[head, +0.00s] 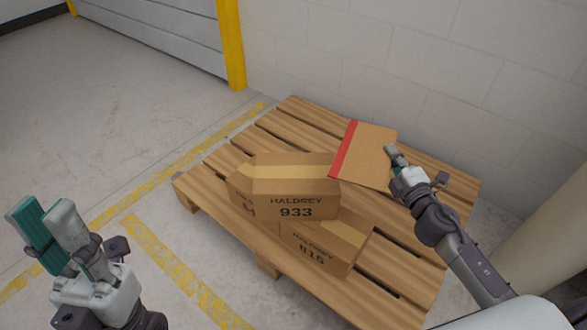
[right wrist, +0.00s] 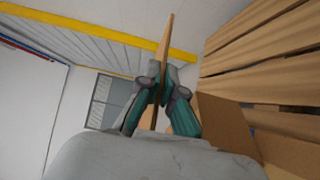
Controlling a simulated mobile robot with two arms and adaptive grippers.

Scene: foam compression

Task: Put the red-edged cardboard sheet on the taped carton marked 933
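The cardboard sheet (head: 370,160) is flat and brown with a red strip along its left edge. My right gripper (head: 394,160) is shut on its right edge; the right wrist view shows the sheet (right wrist: 164,55) edge-on between the fingers (right wrist: 160,85). In the head view the sheet's lower left corner overlaps the far right corner of the 933 carton; its height above the pallet is unclear. The taped carton marked 933 (head: 293,187) rests on other cartons. Its tape strip runs along its top, which is bare. My left gripper (head: 45,210) is empty at the lower left, its fingers seemingly apart.
A carton marked 815 (head: 315,252) and a partly hidden carton (head: 240,195) sit under the 933 carton on a wooden pallet (head: 290,112). A block wall (head: 400,50) stands behind. A yellow post (head: 231,45) is at the back. The floor at left is clear.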

